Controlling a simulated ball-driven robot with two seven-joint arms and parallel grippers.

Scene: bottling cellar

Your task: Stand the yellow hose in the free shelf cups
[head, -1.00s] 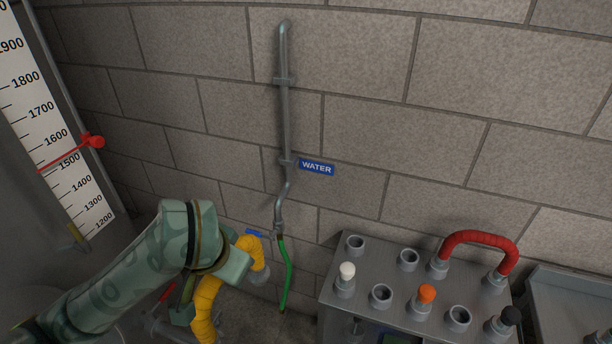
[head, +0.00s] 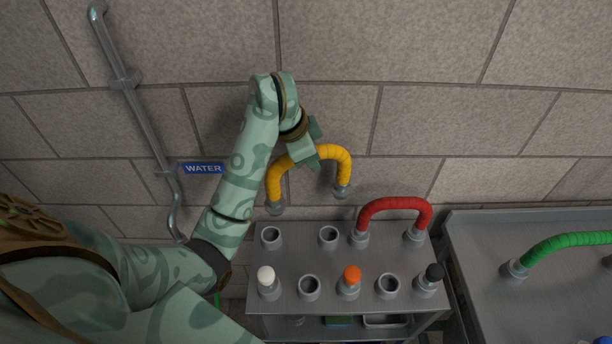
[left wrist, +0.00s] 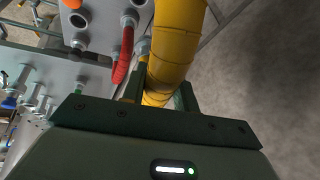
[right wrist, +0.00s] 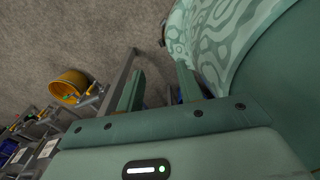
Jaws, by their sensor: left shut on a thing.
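The yellow hose (head: 333,153) is an upside-down U with grey end fittings pointing down, held in the air above the shelf's back edge. My left gripper (head: 306,157) is shut on its arch; the hose also fills the middle of the left wrist view (left wrist: 175,42). The grey shelf (head: 290,262) has empty back-row cups at the left (head: 271,238) and beside it (head: 328,237). The hose ends hang above and behind these, apart from them. Two front cups, left (head: 308,288) and right (head: 388,286), are empty too. My right gripper (right wrist: 160,88) is open and empty in the right wrist view.
A red hose (head: 394,203) stands in the two right back cups. White (head: 265,275), orange (head: 352,275) and black (head: 435,272) stoppers occupy front cups. A grey pipe (head: 145,115) runs down the wall at left. A green hose (head: 560,244) is on the right table (head: 480,285).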

